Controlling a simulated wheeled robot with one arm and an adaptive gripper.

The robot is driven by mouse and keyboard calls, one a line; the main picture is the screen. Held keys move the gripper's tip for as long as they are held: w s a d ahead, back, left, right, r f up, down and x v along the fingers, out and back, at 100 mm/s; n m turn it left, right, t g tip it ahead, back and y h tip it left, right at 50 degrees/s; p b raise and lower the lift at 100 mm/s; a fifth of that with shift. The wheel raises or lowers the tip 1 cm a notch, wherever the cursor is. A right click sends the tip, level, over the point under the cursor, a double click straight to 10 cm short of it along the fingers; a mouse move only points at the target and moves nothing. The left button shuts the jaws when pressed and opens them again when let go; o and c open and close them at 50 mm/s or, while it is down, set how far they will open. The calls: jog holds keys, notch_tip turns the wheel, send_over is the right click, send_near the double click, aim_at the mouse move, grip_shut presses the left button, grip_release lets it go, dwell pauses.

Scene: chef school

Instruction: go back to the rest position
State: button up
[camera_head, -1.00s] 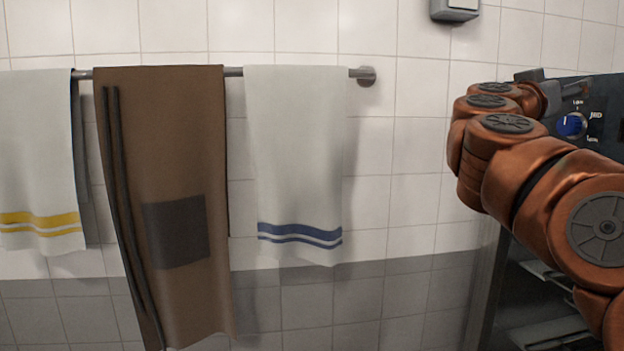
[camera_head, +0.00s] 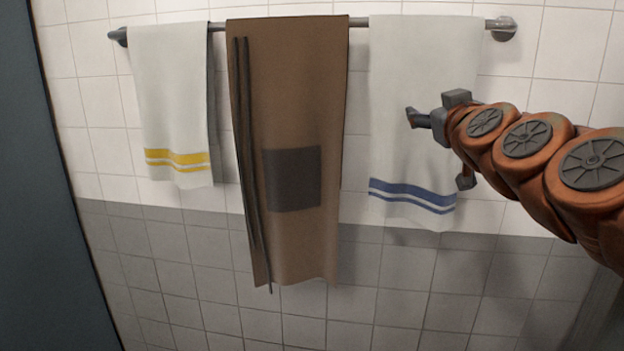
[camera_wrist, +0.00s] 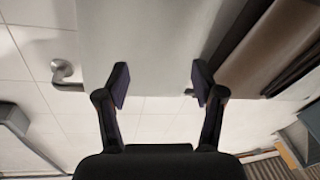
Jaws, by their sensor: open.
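My gripper (camera_wrist: 160,85) is open in the wrist view, its two dark fingers apart with nothing between them. Beyond them hangs a white towel (camera_wrist: 150,45). In the head view my gripper (camera_head: 440,145) is at the end of my orange arm, at the right, in front of the blue-striped white towel (camera_head: 418,90). I cannot tell how far it is from the cloth.
A metal rail (camera_head: 360,22) on the tiled wall bears a brown apron (camera_head: 290,100) in the middle and a yellow-striped white towel (camera_head: 172,90) at the left. A dark panel (camera_head: 50,200) stands at the far left edge. The wall below the cloths is bare.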

jog(key=s+a+f+g+y, duration=0.1)
jog(key=s+a+f+g, duration=0.25)
jog(key=f, duration=0.55)
jog(key=s+a+f+g+y, duration=0.1)
jog(key=s+a+f+g, duration=0.25)
jog(key=f, duration=0.55)
jog(key=s+a+f+g+y, duration=0.2)
jog(key=s+a+f+g, duration=0.15)
jog(key=f, duration=0.55)
jog(key=s+d+f+m+g+h, duration=0.1)
jog(key=s+f+g, duration=0.4)
jog(key=s, duration=0.8)
jog(key=s+d+f+m+g+h, duration=0.2)
jog(key=s+d+f+g, duration=0.2)
jog(key=s+f, duration=0.6)
jog(key=s+g, duration=0.1)
jog(key=s, duration=0.3)
jog(key=shift+d+f+h, duration=0.25)
jog(key=shift+f+h, duration=0.05)
jog(key=shift+f, duration=0.1)
